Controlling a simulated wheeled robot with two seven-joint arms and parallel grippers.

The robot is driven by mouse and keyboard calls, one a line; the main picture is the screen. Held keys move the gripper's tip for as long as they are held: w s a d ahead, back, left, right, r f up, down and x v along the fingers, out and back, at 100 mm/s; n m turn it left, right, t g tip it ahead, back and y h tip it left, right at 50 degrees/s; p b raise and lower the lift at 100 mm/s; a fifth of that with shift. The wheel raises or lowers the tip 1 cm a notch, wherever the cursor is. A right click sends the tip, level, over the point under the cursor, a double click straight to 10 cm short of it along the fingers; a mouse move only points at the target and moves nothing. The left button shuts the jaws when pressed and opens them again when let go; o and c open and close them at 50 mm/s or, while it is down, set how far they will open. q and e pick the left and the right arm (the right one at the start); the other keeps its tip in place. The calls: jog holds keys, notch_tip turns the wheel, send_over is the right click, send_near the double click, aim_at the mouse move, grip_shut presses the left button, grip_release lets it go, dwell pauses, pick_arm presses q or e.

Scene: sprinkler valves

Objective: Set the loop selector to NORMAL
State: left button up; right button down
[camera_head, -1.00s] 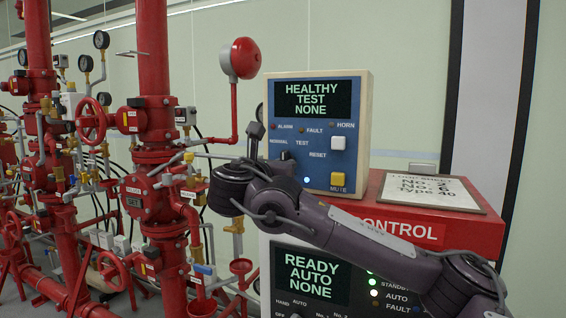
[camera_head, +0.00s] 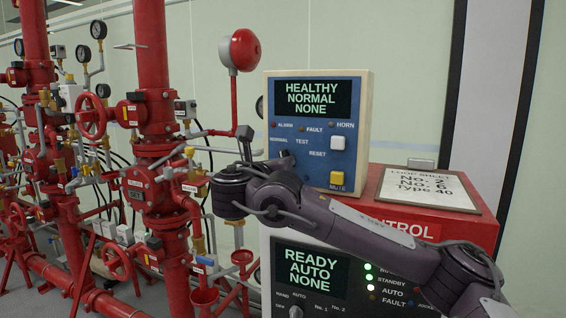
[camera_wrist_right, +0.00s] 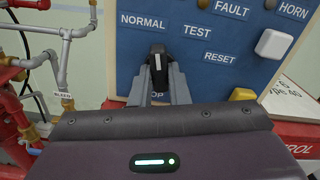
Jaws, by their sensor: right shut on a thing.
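The loop selector (camera_wrist_right: 157,62) is a black knob with a pale line, below the NORMAL and TEST labels on the blue panel face in the right wrist view. My right gripper (camera_wrist_right: 158,78) is shut on it, one grey finger on each side. In the head view, my right arm crosses in front of the lower part of the alarm panel (camera_head: 365,120) and hides much of the selector area. The panel's display (camera_head: 313,98) reads HEALTHY, NORMAL, NONE. My left gripper is not in view.
A white button (camera_head: 338,143) and a yellow MUTE button (camera_head: 337,179) sit right of the selector. Below is a red control cabinet (camera_head: 485,225) with a loop sheet (camera_head: 425,188) on top. Red pipes and valves (camera_head: 150,180) crowd the left.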

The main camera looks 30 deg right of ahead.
jog(key=shift+n+p, duration=1.2)
jog(key=shift+p, duration=0.35)
jog(key=c, duration=1.3)
grip_release()
jog(key=p+v, duration=0.2)
jog(key=v, duration=0.4)
